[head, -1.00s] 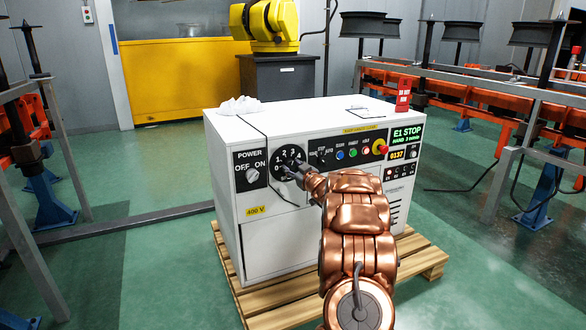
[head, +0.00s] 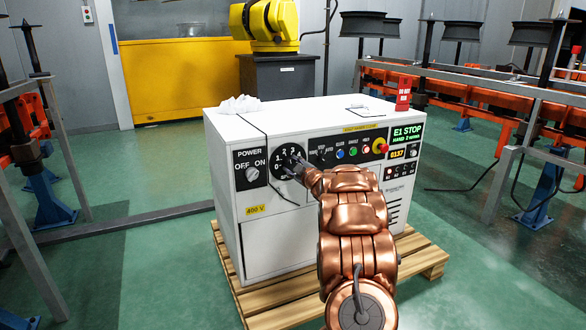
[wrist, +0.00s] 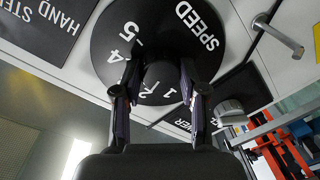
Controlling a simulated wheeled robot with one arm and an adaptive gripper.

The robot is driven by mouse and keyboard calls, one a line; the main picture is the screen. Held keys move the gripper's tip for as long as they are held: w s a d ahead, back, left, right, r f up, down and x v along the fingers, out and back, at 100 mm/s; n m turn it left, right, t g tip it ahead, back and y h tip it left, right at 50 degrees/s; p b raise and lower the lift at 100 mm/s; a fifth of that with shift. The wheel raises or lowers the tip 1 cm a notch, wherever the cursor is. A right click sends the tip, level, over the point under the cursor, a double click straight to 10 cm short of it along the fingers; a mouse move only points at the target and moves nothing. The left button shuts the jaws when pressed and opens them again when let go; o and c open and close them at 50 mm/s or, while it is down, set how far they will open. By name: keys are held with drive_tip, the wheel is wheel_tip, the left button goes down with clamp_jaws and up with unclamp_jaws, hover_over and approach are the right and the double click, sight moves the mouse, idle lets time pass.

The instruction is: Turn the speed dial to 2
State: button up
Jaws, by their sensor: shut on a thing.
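The speed dial has a round black plate (head: 280,157) with white numbers on the front of the white control cabinet. In the wrist view the plate (wrist: 150,28) fills the upper middle, with "SPEED" and several numbers seen rotated. My gripper (wrist: 160,78) has a finger on each side of the dark dial knob (wrist: 160,84) and is shut on it. In the head view my gripper (head: 293,165) reaches the dial from the lower right and covers part of it. The knob's pointer cannot be made out, so its exact setting is unclear.
The power switch (head: 251,174) is left of the dial. A row of small buttons and a red emergency stop (head: 380,148) are to the right, beside a green-lettered display (head: 407,133). A cable (head: 268,150) hangs down the cabinet front. The cabinet stands on a wooden pallet (head: 285,312).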

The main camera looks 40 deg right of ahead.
drive_tip(key=shift+r+n, duration=0.1)
drive_tip(key=shift+n, duration=0.6)
drive_tip(key=o, duration=1.1)
drive_tip(key=shift+o, duration=0.2)
drive_tip(key=v, duration=1.2)
drive_tip(key=shift+a, duration=0.1)
